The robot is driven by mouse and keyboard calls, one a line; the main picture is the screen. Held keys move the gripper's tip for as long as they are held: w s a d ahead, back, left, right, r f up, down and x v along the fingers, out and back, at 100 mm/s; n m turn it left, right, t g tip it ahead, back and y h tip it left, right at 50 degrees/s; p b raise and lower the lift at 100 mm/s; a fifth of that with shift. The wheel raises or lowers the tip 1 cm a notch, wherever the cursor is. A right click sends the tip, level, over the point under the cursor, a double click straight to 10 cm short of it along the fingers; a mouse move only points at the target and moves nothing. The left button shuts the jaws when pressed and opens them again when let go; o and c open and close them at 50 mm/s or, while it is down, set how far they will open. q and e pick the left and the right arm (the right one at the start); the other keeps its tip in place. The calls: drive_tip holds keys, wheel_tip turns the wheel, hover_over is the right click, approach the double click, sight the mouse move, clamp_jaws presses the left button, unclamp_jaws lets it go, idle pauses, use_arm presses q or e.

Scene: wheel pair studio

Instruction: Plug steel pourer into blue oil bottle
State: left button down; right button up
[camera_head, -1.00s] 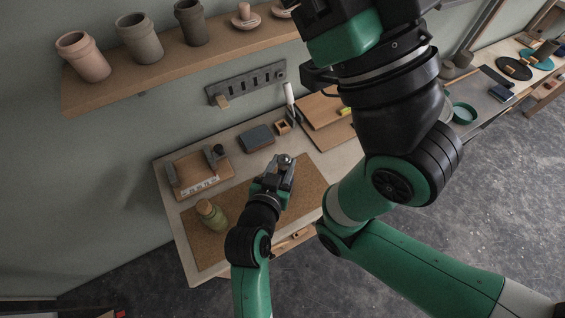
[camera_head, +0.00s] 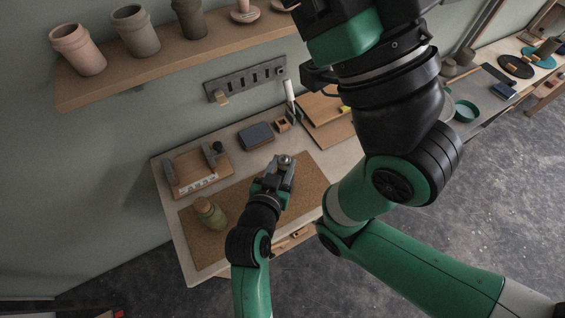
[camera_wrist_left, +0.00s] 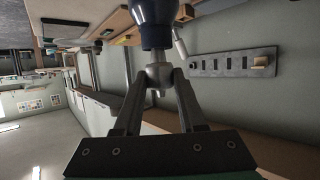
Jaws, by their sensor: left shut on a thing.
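My left gripper (camera_head: 284,163) is shut on the steel pourer (camera_wrist_left: 158,76), a silvery rounded piece between its fingers, also visible at the fingertips in the head view (camera_head: 285,160). In the left wrist view the dark blue oil bottle (camera_wrist_left: 153,25) lies just beyond the pourer, in line with it. A narrow pale stem shows between the two; I cannot tell whether it is inside the bottle's mouth. In the head view the gripper hides the blue bottle. My right gripper is out of view.
A green stoppered bottle (camera_head: 211,214) stands on the brown mat (camera_head: 235,195), left of my left gripper. A wooden board with dark posts (camera_head: 196,172), a dark box (camera_head: 255,136) and a small wooden block (camera_head: 282,124) lie behind. A slotted wall rail (camera_head: 247,84) hangs above.

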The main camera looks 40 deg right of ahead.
use_arm(q)
drive_tip(key=shift+f+b, duration=0.4)
drive_tip(key=shift+f, duration=0.25)
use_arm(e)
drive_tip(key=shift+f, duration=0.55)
use_arm(q)
drive_tip(key=shift+c, duration=2)
unclamp_jaws()
drive_tip(key=shift+r, duration=0.1)
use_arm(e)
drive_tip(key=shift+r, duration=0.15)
